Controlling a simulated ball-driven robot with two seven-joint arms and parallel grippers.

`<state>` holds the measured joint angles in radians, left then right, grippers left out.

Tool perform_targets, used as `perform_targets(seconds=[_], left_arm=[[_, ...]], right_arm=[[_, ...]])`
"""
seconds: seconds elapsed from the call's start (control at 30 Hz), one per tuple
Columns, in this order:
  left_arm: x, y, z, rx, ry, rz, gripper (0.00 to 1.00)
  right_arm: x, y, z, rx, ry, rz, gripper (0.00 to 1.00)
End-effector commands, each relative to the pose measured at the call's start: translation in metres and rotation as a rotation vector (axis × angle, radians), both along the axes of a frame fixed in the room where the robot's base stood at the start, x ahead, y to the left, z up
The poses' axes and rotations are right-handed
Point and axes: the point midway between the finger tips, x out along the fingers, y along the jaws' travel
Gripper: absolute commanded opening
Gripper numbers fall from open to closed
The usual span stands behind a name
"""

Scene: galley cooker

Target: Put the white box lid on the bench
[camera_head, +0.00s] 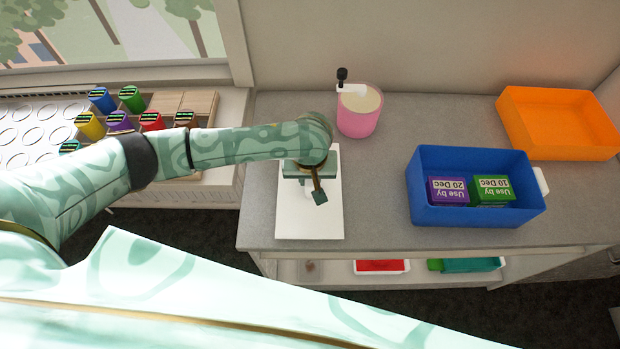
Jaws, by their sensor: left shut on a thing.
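The white box lid (311,220) is a flat white rectangle at the left end of the grey bench (380,209). It appears to lie flat on or just above the bench top; I cannot tell which. My left gripper (315,190) is over the upper part of the lid, shut on it, with its arm coming in from the left. The gripper hides the grip point and part of the lid. My right gripper is not in view.
A pink container (358,117) with a white and black piece on top stands behind the lid. A blue bin (476,216) holding purple and green boxes stands to the right. An orange tray (560,151) is at the back right. Coloured jars (103,101) stand at left. The bench's middle is clear.

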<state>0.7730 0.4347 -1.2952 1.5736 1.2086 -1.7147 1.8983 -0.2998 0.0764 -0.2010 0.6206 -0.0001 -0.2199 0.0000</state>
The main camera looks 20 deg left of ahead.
Motion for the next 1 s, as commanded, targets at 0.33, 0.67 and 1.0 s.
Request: perform_targets(seconds=[0.33, 0.67, 1.0], left_arm=[[0.000, 0.000, -0.001, 0.000, -0.001, -0.001, 0.33], [0.000, 0.000, 0.000, 0.000, -0.001, -0.001, 0.41], [-0.009, -0.003, 0.068, -0.001, -0.002, -0.002, 0.41]], right_arm=[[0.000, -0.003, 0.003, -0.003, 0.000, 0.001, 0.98], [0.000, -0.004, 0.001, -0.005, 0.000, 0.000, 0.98], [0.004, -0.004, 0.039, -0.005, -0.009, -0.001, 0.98]])
